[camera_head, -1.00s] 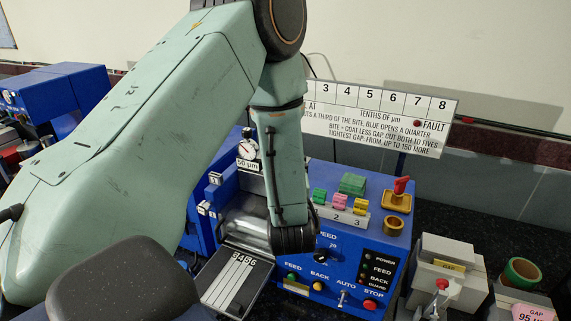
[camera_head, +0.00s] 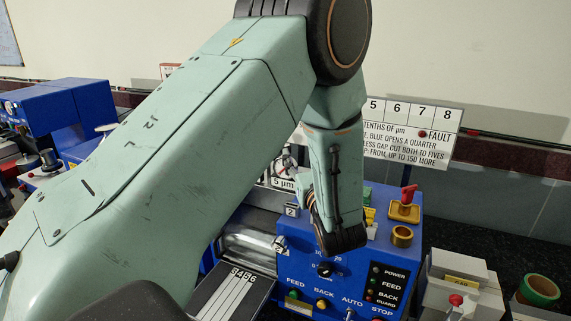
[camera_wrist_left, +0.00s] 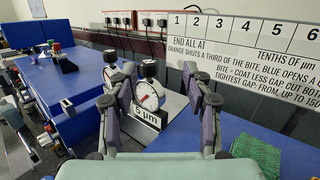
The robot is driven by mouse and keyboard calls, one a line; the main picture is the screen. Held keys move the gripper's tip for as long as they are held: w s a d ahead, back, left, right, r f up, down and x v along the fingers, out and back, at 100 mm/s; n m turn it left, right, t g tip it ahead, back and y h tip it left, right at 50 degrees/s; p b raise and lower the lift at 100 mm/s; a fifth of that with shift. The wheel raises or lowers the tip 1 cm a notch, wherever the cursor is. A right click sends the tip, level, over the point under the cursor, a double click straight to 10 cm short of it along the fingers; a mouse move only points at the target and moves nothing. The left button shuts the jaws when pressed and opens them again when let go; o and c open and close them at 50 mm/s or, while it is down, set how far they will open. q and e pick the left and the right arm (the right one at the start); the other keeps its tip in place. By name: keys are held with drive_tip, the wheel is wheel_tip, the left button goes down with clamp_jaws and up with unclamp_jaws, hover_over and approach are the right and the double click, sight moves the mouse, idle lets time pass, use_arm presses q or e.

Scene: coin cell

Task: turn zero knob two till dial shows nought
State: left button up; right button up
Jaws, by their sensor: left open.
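In the left wrist view, a round white dial (camera_wrist_left: 150,96) with a red needle stands above a "5 µm" plate (camera_wrist_left: 149,118). A black knob (camera_wrist_left: 149,68) sits on top of the dial. The needle's exact reading is too small to tell. My left gripper (camera_wrist_left: 160,75) is open, one finger on each side of the dial and knob, with nothing held. In the head view, the "5 µm" plate (camera_head: 284,183) shows, while my left arm covers most of the dial area. My right gripper is not in view.
A second dial (camera_wrist_left: 110,56) stands farther back. The blue control box (camera_head: 345,275) carries a speed knob (camera_head: 325,269), buttons and lamps. A red-handled lever (camera_head: 406,202) and a brass ring (camera_head: 402,236) are on its top. The sign (camera_head: 410,130) stands behind.

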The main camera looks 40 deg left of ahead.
sight(285, 145)
use_arm(q)
drive_tip(key=w+a+g, duration=0.1)
drive_tip(key=a, duration=0.1)
drive_tip(key=w+a+f+n+g+p, duration=0.1)
drive_tip(key=a+g, duration=0.1)
drive_tip(key=a, duration=0.1)
drive_tip(key=w+a+n+g, duration=0.1)
drive_tip(key=a, duration=0.1)
drive_tip(key=shift+w+a+f+y+p, duration=0.15)
drive_tip(key=shift+w+y+p, duration=0.05)
drive_tip(key=shift+y+p, duration=0.1)
drive_tip(key=shift+a, duration=0.6)
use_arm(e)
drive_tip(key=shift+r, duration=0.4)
use_arm(q)
drive_tip(key=shift+d, duration=0.1)
drive_tip(key=shift+w, duration=0.15)
drive_tip(key=shift+c, duration=1.3)
drive_tip(key=c, duration=0.4)
clamp_jaws()
